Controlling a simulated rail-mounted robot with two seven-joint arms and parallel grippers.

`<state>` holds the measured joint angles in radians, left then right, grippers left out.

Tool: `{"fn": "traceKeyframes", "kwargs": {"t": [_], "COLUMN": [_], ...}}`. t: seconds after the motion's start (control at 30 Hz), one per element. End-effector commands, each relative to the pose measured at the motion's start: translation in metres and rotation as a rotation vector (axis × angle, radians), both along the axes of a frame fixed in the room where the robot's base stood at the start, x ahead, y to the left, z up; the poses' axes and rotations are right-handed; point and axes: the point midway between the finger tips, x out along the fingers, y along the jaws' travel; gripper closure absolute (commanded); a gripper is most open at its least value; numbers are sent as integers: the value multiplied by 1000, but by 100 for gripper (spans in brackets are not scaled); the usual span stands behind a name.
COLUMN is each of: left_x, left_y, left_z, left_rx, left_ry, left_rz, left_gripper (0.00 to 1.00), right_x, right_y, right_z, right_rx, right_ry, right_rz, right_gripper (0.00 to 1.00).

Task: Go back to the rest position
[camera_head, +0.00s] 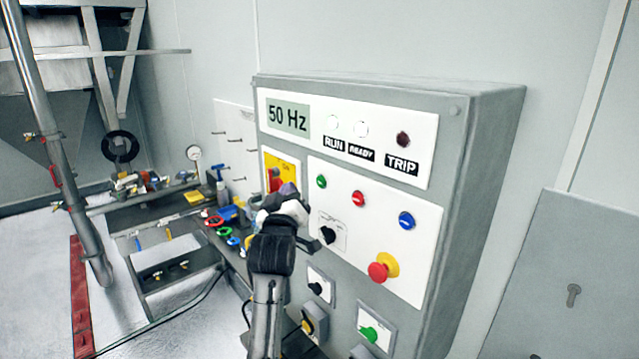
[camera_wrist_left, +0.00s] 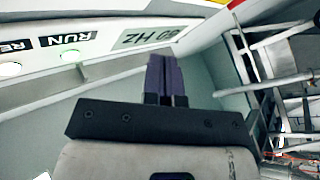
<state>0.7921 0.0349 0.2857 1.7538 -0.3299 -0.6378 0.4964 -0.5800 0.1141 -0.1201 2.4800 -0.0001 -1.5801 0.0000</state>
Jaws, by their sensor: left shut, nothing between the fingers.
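My left gripper (camera_head: 284,190) is in front of the left part of the grey control cabinet (camera_head: 480,150) in the head view, near the yellow switch plate (camera_head: 277,158). In the left wrist view its two purple fingers (camera_wrist_left: 166,78) are together with nothing between them. The cabinet's display reads 50 Hz (camera_head: 288,117). The RUN and READY lamps look white and the TRIP lamp (camera_head: 403,139) is dark red. My left forearm hides part of the cabinet's lower left side. My right gripper is not in view.
The cabinet carries buttons, including a red emergency stop (camera_head: 380,271) on a yellow base. A bench with a gauge (camera_head: 194,153) and coloured valves stands behind to the left. A vertical pipe (camera_head: 62,150) rises at the far left. Pale floor (camera_head: 35,255) is open there.

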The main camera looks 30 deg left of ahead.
Motion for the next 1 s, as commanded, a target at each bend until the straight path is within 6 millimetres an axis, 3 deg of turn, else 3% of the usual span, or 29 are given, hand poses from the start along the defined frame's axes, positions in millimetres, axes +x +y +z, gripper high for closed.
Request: {"fn": "traceKeyframes", "kwargs": {"t": [0.37, 0.63, 0.9, 1.0], "left_x": [0, -1, -45, -66], "left_y": [0, -2, -51, -77], "left_z": [0, -32, -14, -29], "left_rx": [16, 58, 154, 214], "left_ry": [9, 313, 473, 549], "left_rz": [6, 5, -122, -184], "left_gripper": [100, 100, 100, 100], "right_x": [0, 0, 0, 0], "right_y": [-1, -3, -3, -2], "right_z": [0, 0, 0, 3], "right_rx": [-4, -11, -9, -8], "right_ry": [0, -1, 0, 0], "right_rz": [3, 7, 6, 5], "right_gripper": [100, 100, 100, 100]}}
